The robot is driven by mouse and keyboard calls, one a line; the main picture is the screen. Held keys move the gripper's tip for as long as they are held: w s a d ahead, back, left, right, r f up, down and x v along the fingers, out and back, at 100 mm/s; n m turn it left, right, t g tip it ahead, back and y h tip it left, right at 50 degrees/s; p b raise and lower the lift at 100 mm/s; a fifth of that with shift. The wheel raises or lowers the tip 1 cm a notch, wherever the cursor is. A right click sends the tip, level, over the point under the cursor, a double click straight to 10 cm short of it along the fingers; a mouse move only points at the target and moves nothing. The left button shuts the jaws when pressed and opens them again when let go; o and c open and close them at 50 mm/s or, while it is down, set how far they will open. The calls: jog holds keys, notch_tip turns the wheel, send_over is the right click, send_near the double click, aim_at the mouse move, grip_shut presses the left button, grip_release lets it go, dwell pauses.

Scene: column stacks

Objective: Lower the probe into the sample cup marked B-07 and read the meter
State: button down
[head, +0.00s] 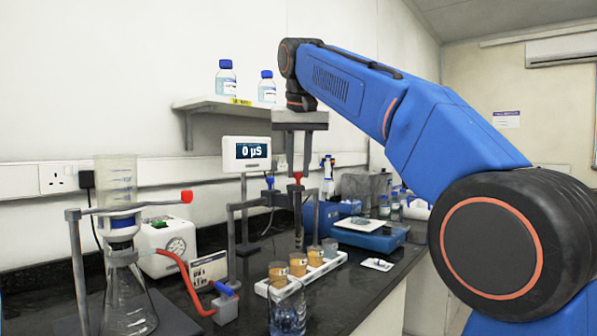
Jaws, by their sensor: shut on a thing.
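My gripper (298,172) points straight down above the bench, its jaws shut on the red-topped upper end of the probe (298,205). The probe hangs upright beside a grey stand (233,235) with a blue-knobbed clamp; I cannot tell whether they touch. Below it, a white rack (318,273) holds a row of small cups, three with amber liquid (298,264) and a greyish one (330,247) at the far end. Their labels are too small to read, so I cannot tell which is B-07. The probe tip appears above the cups. The meter (246,152) reads 0 µS.
A glass beaker (287,312) stands close in front of the rack. A filter flask (128,295) with a red hose is at left. A blue balance (370,236) is behind right. Bottles stand on a shelf (222,107) near my arm.

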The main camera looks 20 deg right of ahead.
jog(key=shift+r, duration=0.2)
jog(key=c, duration=1.8)
grip_release()
jog(key=shift+s+r, duration=0.1)
jog(key=shift+v, duration=3.65)
jog(key=shift+s, duration=0.1)
